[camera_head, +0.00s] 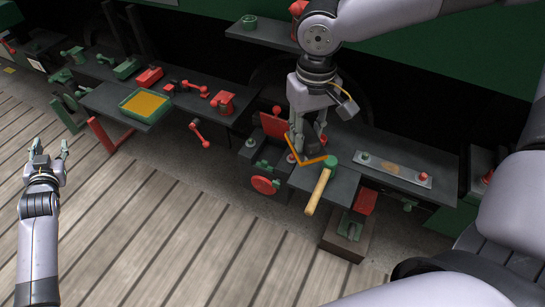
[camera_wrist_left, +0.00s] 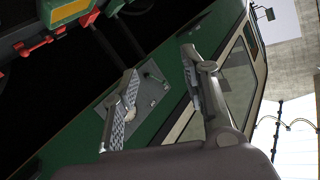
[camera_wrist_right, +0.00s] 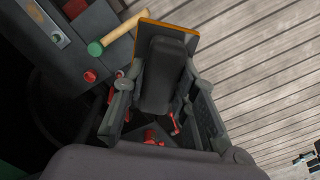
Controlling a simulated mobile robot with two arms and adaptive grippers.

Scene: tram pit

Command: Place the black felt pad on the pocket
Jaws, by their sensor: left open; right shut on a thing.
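My right gripper (camera_head: 308,140) is shut on a dark, long block, which I take for the black felt pad (camera_wrist_right: 160,75). It shows between the fingers in the right wrist view and partly in the head view (camera_head: 315,133). An orange edge (camera_head: 312,162) shows at its far end; I cannot tell whether it belongs to the pad or to something beneath. A grey metal plate (camera_head: 378,170) with a brown oval patch lies to its right; I cannot tell which spot is the pocket. My left gripper (camera_head: 60,160) is open and empty over the plank floor.
A mallet (camera_head: 319,188) with a green head and wooden handle lies beside the held block. Red and green knobs stand on the plate's ends. A green tray (camera_head: 129,109) with a yellow inside sits on the left bench. The plank floor in front is clear.

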